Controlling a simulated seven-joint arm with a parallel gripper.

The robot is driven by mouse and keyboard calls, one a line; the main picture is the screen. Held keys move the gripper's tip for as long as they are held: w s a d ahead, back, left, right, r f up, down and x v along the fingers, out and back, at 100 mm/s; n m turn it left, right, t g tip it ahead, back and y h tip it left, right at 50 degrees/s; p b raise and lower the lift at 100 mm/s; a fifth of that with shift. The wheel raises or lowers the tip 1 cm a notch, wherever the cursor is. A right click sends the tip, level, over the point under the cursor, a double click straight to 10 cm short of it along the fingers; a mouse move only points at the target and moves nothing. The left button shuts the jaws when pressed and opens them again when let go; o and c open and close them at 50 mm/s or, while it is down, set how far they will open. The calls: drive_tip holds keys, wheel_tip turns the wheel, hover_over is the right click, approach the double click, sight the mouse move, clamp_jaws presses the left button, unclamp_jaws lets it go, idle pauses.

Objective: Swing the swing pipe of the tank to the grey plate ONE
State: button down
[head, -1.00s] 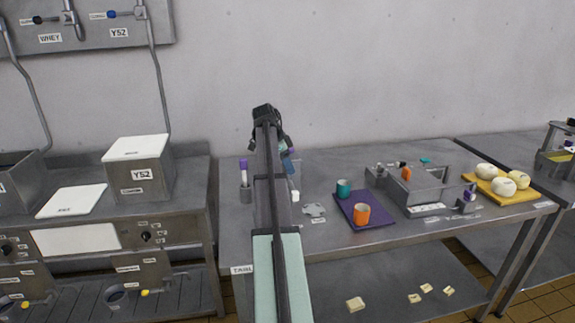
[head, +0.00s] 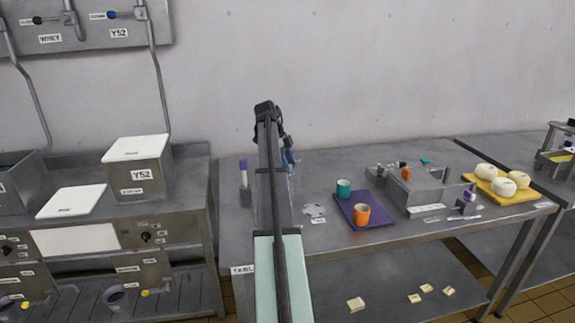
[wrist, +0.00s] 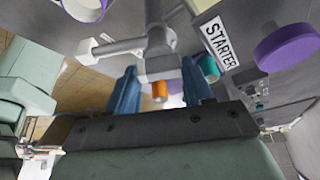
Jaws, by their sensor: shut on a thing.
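In the wrist view, my gripper (wrist: 160,85) has its two blue fingers on either side of a grey metal fitting with a side tube, which I take to be the swing pipe (wrist: 158,62). It is shut on that pipe; the exact contact is partly hidden. In the head view my gripper (head: 289,160) is over the left part of the table, mostly behind my arm. The tank is largely hidden there by my arm. A small grey plate (head: 314,211) lies just right of my arm; I cannot read its label as ONE.
A purple mat (head: 375,222) holds a teal cup (head: 344,188) and an orange cup (head: 362,213). A grey metal box (head: 440,188) stands further right. A purple-capped tube (head: 243,172) is left of my arm. A STARTER label (wrist: 218,43) shows in the wrist view.

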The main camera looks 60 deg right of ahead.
drive_tip(key=shift+m, duration=0.3)
drive_tip(key=shift+c, duration=2.2)
unclamp_jaws()
drive_tip(key=n+h, duration=0.1)
drive_tip(key=n, duration=0.2)
drive_tip(key=n+t+h, duration=0.1)
drive_tip(key=n, duration=0.2)
drive_tip(key=shift+s+a, duration=0.15)
drive_tip(key=shift+a, duration=0.05)
drive_tip(key=v, duration=1.4)
drive_tip(key=w+a+f+n, duration=0.3)
drive_tip(key=w+a+f, duration=0.4)
drive_tip(key=f, duration=0.4)
drive_tip(key=w+a+f+n+t+y, duration=0.1)
drive_tip(key=w+a+f+n, duration=0.2)
drive_tip(key=w+a+f, duration=0.5)
wheel_tip(320, 180, down, 4)
drive_tip(key=shift+a+r, duration=0.1)
drive_tip(key=shift+a, duration=0.9)
drive_tip(key=shift+w, duration=0.1)
drive_tip(key=shift+c, duration=0.2)
